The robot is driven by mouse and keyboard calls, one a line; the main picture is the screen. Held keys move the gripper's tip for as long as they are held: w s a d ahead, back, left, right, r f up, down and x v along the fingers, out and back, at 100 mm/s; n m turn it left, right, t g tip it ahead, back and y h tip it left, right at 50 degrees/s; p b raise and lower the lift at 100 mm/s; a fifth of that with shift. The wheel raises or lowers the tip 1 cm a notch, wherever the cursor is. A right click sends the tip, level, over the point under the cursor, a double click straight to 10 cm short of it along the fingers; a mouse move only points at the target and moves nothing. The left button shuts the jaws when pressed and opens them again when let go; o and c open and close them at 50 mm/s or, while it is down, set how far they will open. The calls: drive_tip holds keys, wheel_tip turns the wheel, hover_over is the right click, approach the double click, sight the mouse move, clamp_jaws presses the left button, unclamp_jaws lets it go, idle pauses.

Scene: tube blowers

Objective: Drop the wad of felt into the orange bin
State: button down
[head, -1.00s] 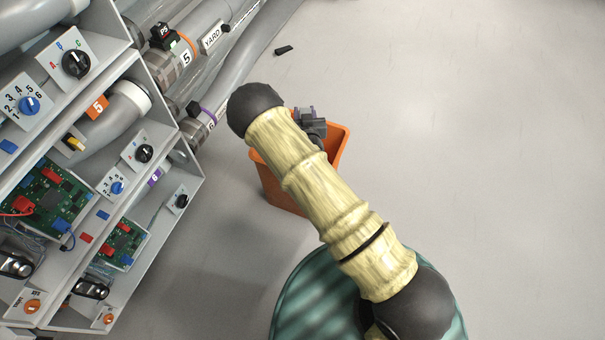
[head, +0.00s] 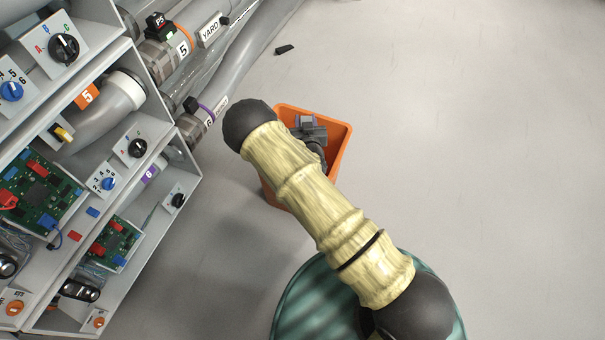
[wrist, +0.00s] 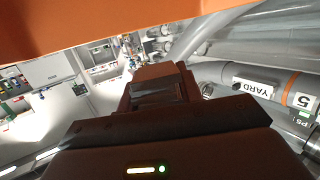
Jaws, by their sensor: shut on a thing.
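The orange bin (head: 341,155) stands on the floor in the middle of the head view, partly hidden by my arm. My gripper (head: 312,137) is over the bin's opening, within its rim as seen from above. In the wrist view an orange wall of the bin (wrist: 110,22) crosses the top, close to the camera. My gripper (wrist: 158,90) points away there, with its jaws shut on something. The wad of felt cannot be made out clearly in either view; it is mostly hidden at the jaws.
A grey rack of panels with knobs and circuit boards (head: 120,240) stands at the left. Large grey pipes (head: 215,60) run behind it, close to the bin's left side. A small black piece (head: 285,49) lies on the floor. The floor at the right is clear.

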drive_tip(key=c, duration=0.9)
unclamp_jaws()
drive_tip(key=shift+o, duration=0.2)
wheel_tip(320, 180, up, 10)
drive_tip(key=p, duration=0.3)
drive_tip(key=shift+p, duration=0.3)
